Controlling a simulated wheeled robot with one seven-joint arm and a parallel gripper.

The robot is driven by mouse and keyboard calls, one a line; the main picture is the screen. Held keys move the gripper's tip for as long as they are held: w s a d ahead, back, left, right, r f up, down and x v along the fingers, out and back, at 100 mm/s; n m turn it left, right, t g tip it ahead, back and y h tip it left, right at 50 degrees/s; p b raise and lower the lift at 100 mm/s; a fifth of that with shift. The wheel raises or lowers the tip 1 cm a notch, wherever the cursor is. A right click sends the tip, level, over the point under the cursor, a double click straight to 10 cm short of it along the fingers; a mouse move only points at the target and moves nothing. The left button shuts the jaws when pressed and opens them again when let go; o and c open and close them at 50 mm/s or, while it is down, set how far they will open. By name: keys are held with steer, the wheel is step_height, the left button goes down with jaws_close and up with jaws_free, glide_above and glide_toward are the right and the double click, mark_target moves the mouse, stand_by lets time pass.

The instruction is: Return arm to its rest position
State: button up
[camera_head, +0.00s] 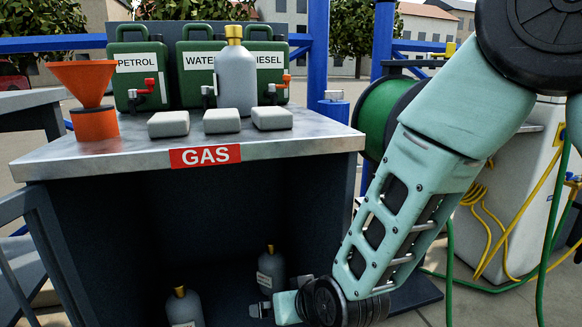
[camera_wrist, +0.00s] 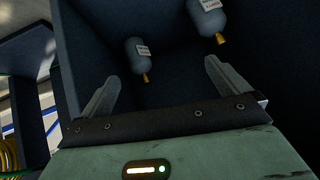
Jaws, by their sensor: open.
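My arm reaches down from the upper right of the head view to the open front of the dark cabinet under the counter. My gripper (camera_head: 262,309) is low at the cabinet's opening, partly seen in the head view. In the wrist view my gripper (camera_wrist: 160,92) has its two fingers wide apart with nothing between them. Two grey gas bottles with brass tops stand inside the cabinet: one at the back (camera_head: 271,270) and one nearer the front (camera_head: 184,308). Both bottles (camera_wrist: 138,58) (camera_wrist: 208,16) show in the wrist view, beyond the fingers and apart from them.
On the metal counter (camera_head: 95,155) stand a larger grey bottle (camera_head: 236,78), an orange funnel (camera_head: 90,95), three grey blocks (camera_head: 221,121) and green fuel cans (camera_head: 137,65). A green hose reel (camera_head: 385,110) and a white pump (camera_head: 520,190) with hoses stand at the right.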

steer(key=s+d+r+n+g+h+p, duration=0.2)
steer(key=s+d+r+g+p, duration=0.15)
steer(key=s+d+r, duration=0.5)
steer(key=s+d+r+n+g+h+p, duration=0.2)
steer(key=s+d+r+g+p, duration=0.3)
steer(key=s+r, duration=0.55)
step_height(320, 180, up, 37)
steer(key=s+d+t+p, duration=0.1)
steer(key=s+p, duration=0.1)
steer(key=p, duration=3.4)
steer(key=shift+d+f+h, duration=0.2)
steer(key=shift+d+h, duration=0.05)
steer(key=shift+h, duration=0.05)
steer(key=shift+s, duration=0.1)
